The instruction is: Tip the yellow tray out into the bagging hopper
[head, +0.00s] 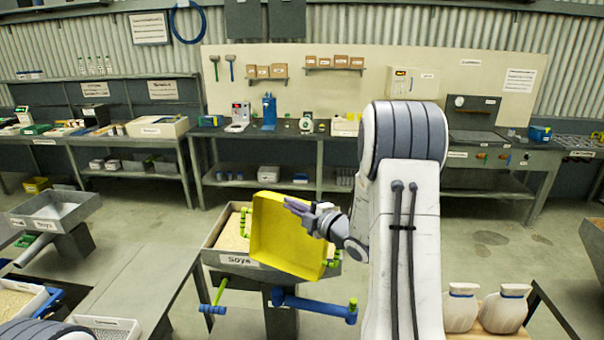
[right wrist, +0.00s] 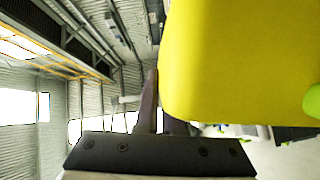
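The yellow tray (head: 285,236) is tipped up steeply in the head view, with its inner side facing me. I see nothing lying in it. My right gripper (head: 303,210) is at the tray's upper right part and holds it; the tray also fills the upper middle of the right wrist view (right wrist: 235,60), against the fingers. The tray is in front of and partly over a grey hopper labelled "Soya" (head: 238,260) with tan material inside. The tray hides much of that hopper. I cannot tell whether they touch. My left gripper is out of view.
Another labelled grey hopper (head: 55,212) stands at the left. A grey bench (head: 135,275) lies between the two hoppers. Blue and lime bars (head: 315,307) stick out below the central hopper. White sacks (head: 503,308) stand at the lower right. Workbenches line the back wall.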

